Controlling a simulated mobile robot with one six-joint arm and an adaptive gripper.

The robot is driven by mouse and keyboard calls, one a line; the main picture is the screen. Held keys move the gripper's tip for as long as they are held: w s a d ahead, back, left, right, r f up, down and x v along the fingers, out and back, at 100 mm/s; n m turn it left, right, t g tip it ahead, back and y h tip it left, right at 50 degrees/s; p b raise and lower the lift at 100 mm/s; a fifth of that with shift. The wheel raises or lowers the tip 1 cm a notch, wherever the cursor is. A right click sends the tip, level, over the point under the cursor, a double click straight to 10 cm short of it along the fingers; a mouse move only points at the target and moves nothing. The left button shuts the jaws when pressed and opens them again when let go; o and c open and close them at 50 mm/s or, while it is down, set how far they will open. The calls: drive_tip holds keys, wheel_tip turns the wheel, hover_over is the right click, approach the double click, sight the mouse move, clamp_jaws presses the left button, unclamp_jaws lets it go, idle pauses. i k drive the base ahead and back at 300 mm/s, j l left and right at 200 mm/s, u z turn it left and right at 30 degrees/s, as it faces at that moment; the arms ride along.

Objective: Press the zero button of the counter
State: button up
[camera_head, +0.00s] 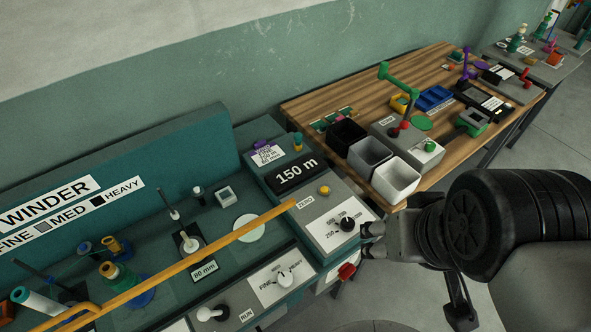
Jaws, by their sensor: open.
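A black knob (347,224) on a white dial plate is nearer the front. My gripper (366,240) is open and empty, just right of the dial plate near the counter's front right edge. It is apart from the yellow button, which is in plain view up and to the left.
A long orange bar (190,254) crosses above the winder bench and ends near the counter. A red part (347,271) is on the bench's front side below my gripper. A wooden table (313,102) with black, grey and white bins (396,182) stands behind.

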sight(324, 190)
drive_tip(key=i+l+u, duration=0.1)
drive_tip(key=l+u, duration=0.7)
drive_tip(key=l, duration=0.15)
drive_tip(key=l+u, duration=0.4)
drive_tip(key=i+l, duration=0.15)
drive_tip(key=i, duration=0.45)
